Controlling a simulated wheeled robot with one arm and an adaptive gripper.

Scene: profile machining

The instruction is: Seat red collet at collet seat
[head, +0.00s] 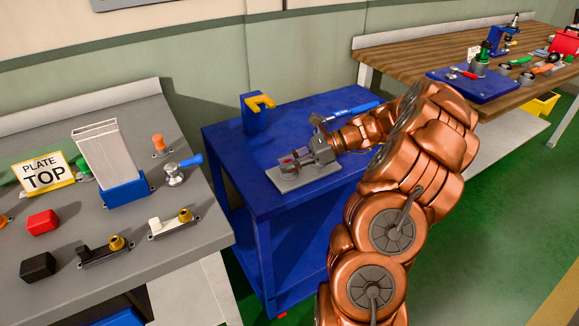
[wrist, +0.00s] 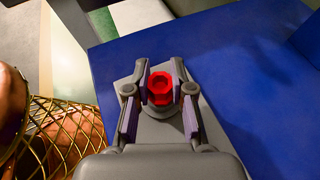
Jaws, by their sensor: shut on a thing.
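The red collet (wrist: 160,88) shows in the wrist view between the two fingers of my gripper (wrist: 160,84), which is shut on it. In the head view, my gripper (head: 302,158) is at the grey fixture on the blue table, with a bit of red visible at its tip. The grey fixture plate (head: 303,180) lies on the blue table. In the wrist view, a round grey part (wrist: 160,108), which may be the collet seat, shows just beneath the collet. I cannot tell whether the collet touches it or sits in it.
The blue table (head: 245,160) carries a blue stand with a yellow fork (head: 257,106) at the back and a blue-handled tool (head: 355,110) behind my wrist. A grey bench (head: 195,215) with several parts stands left. A wooden bench (head: 410,52) stands at the right.

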